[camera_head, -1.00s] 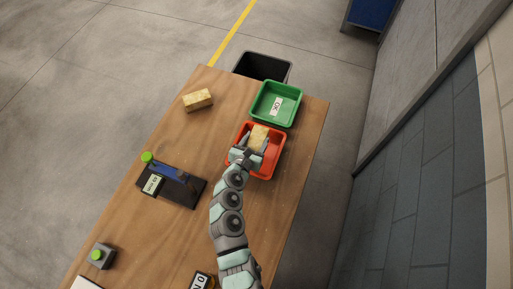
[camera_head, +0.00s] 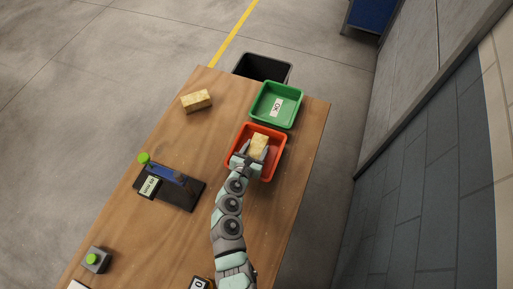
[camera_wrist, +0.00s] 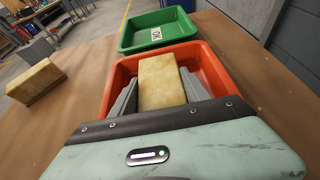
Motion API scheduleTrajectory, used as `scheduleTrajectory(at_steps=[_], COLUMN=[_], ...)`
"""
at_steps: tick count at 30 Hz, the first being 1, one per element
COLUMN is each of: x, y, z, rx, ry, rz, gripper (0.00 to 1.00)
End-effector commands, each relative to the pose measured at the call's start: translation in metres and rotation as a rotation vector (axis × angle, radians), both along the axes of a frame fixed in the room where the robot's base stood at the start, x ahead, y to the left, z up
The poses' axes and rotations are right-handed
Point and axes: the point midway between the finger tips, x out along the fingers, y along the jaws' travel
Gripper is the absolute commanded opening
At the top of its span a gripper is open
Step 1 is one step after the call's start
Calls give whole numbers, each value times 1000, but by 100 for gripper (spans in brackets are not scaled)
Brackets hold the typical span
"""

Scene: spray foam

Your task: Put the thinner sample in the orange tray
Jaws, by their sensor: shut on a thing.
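A yellow foam block (camera_head: 259,143) is between the fingers of my gripper (camera_head: 255,150), over the orange tray (camera_head: 275,167). In the wrist view my gripper (camera_wrist: 165,95) is shut on this block (camera_wrist: 162,78), with a grey finger on each side. The orange tray (camera_wrist: 215,70) surrounds the block in that view; I cannot tell if the block touches its floor. A second yellow foam block (camera_head: 197,100) lies on the table at the upper left and also shows in the wrist view (camera_wrist: 35,82). Which block is thinner is hard to tell.
A green tray (camera_head: 292,108) labelled OK stands just beyond the orange one. A dark bin (camera_head: 262,67) is past the table's far end. A black and blue device (camera_head: 170,185) and a grey box with a green button (camera_head: 95,259) stand on the left. The table middle (camera_head: 190,145) is clear.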

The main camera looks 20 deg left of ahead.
Motion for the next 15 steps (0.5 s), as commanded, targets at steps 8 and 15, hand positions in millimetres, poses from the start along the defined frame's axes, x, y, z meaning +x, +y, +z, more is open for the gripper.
scheduleTrajectory(at_steps=[8, 15], x=[-2, -3], y=[-1, -2], z=[-5, -6], rx=[-2, -2], ry=[9, 11], rz=[-1, -2], gripper=[75, 76])
